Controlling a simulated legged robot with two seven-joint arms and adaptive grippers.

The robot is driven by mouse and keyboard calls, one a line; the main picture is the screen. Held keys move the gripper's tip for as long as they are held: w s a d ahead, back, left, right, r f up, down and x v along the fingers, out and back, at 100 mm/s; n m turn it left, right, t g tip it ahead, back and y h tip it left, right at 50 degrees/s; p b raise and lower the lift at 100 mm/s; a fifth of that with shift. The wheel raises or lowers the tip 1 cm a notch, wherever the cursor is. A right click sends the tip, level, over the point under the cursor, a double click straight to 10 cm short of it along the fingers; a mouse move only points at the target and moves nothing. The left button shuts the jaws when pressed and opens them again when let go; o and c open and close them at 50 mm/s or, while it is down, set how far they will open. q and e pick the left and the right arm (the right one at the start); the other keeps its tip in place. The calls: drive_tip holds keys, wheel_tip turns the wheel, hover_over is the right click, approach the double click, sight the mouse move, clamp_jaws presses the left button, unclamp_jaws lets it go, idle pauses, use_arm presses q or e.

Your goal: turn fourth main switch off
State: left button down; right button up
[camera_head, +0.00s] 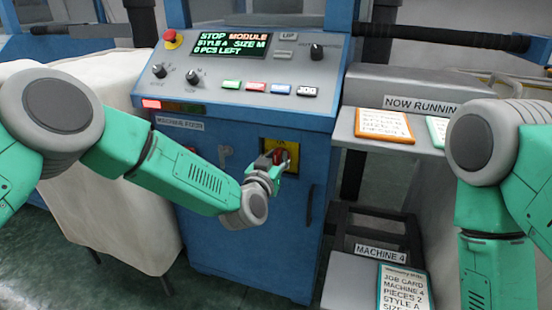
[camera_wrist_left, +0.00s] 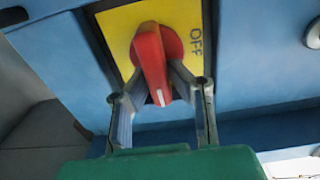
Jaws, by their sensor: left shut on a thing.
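The main switch is a red rotary knob (camera_head: 281,156) on a yellow plate (camera_head: 293,146) on the blue machine front. In the left wrist view the knob (camera_wrist_left: 153,62) has a white mark at its near, lower end, pointing down in the picture. The word OFF on the yellow plate (camera_wrist_left: 124,24) stands to the right of the knob. My left gripper (camera_head: 274,162) is at the knob, its fingers (camera_wrist_left: 155,84) on both sides of the knob's handle and shut on it. My right arm shows at the right, but its gripper is out of view.
Above the switch is a console with a display (camera_head: 230,44) reading STOP MODULE, 0 PCS LEFT, and a red emergency button (camera_head: 171,38). A MACHINE 4 sign (camera_head: 380,253) and job card (camera_head: 404,288) are at lower right. A cream covered block (camera_head: 110,200) stands left.

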use_arm(q)
drive_tip(key=shift+d, duration=0.15)
drive_tip(key=shift+a+f+n, duration=0.1)
drive_tip(key=shift+a+n, duration=0.15)
drive_tip(key=shift+n, duration=0.55)
drive_tip(key=shift+a+n, duration=0.1)
drive_tip(key=shift+n, duration=0.6)
drive_tip(key=n, duration=0.2)
drive_tip(key=shift+w+a+f+n, duration=0.1)
drive_tip(key=shift+a+n, duration=0.05)
drive_tip(key=shift+n, duration=0.25)
drive_tip(key=shift+w+a+f+n+b, duration=0.25)
drive_tip(key=shift+n+b, duration=0.4)
drive_tip(key=shift+n, duration=1.4)
drive_tip(key=shift+s+f+n+b, duration=0.25)
drive_tip(key=shift+n+b, duration=0.35)
drive_tip(key=shift+n, duration=1.4)
drive_tip(key=shift+w+a+f+n+b, duration=0.15)
drive_tip(key=shift+f+n+b, duration=0.35)
drive_tip(key=shift+n, duration=1.55)
use_arm(e)
drive_tip(key=shift+d+f, duration=0.2)
drive_tip(key=shift+f, duration=1.7)
use_arm(q)
drive_tip(key=shift+r, duration=0.1)
use_arm(e)
drive_tip(key=shift+s, duration=0.1)
